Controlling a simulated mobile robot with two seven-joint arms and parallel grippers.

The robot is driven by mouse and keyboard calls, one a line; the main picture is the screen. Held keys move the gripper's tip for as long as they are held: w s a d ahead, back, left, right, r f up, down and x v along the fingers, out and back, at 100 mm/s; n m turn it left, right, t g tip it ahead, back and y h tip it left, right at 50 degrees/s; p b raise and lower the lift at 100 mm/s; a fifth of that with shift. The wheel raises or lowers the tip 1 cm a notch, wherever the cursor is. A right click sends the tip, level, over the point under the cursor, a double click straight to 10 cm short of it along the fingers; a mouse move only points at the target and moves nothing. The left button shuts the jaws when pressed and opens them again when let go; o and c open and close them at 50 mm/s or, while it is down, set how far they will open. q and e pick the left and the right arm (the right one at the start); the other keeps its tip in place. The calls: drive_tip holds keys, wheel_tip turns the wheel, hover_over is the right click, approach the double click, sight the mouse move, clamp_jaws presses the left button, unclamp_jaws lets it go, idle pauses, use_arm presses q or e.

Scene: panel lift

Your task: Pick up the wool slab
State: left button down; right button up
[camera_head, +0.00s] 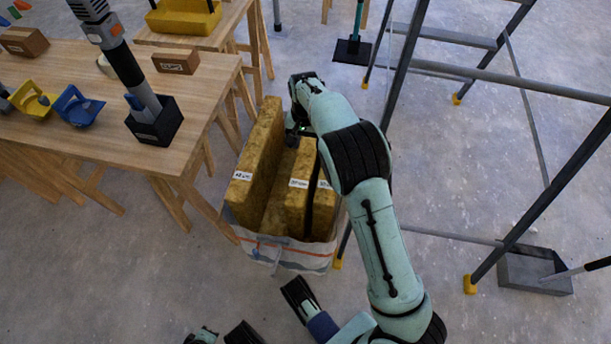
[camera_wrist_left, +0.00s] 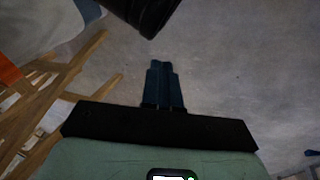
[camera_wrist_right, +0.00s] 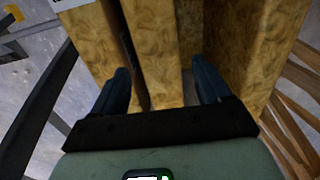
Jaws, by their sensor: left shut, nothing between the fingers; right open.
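Several yellow-brown wool slabs stand upright in a white bag (camera_head: 300,258) on the floor. The left wool slab (camera_head: 258,155) rises highest; a middle wool slab (camera_head: 299,185) with a white label stands to its right, and another is partly hidden by my right arm. My right gripper (camera_wrist_right: 160,78) is open in the right wrist view, its fingers on either side of the middle slab (camera_wrist_right: 155,40), with visible gaps. In the head view my right gripper (camera_head: 296,132) is over the slabs' far end, partly hidden. My left gripper (camera_wrist_left: 166,72) is shut and empty, away from the slabs.
A metal scaffold frame (camera_head: 400,75) stands to the right. A grey tray (camera_head: 530,272) lies at its foot. Bare floor lies in front of the table.

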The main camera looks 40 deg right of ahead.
sight(306, 154)
drive_tip(key=shift+f, duration=0.55)
wheel_tip(306, 154, down, 4)
drive_tip(key=shift+s+d+f+b, duration=0.1)
drive_tip(key=shift+d+b, duration=0.05)
drive_tip(key=shift+b, duration=0.9)
drive_tip(key=c, duration=1.3)
use_arm(q)
drive_tip(key=shift+g, duration=0.6)
drive_tip(key=s+f, duration=0.3)
drive_tip(key=shift+s+a+f, duration=0.3)
drive_tip(key=shift+a+f, duration=0.05)
use_arm(e)
drive_tip(key=shift+c, duration=0.2)
